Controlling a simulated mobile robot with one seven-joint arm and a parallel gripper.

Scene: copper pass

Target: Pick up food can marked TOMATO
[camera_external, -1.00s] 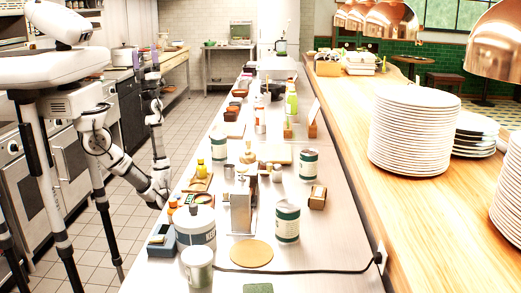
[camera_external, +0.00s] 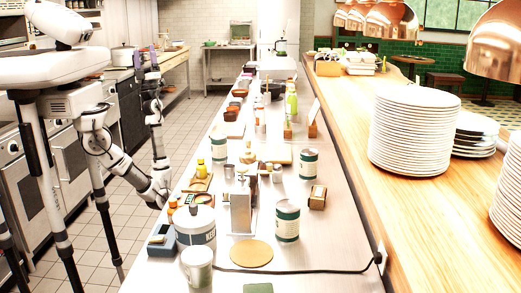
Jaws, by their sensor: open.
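Three similar cans with white and dark green labels stand upright on the steel counter (camera_external: 335,262). One can (camera_external: 219,149) is on the counter's left side, one can (camera_external: 308,163) on its right side, and one can (camera_external: 287,221) nearer the camera. Their label words are too small to read, so I cannot tell which is marked TOMATO. My gripper (camera_external: 146,53) points up at the top of my raised forearm, left of the counter. It is open and empty, well apart from all the cans.
A black cable crosses the front. Plate stacks (camera_external: 413,130) stand on the wooden ledge at right.

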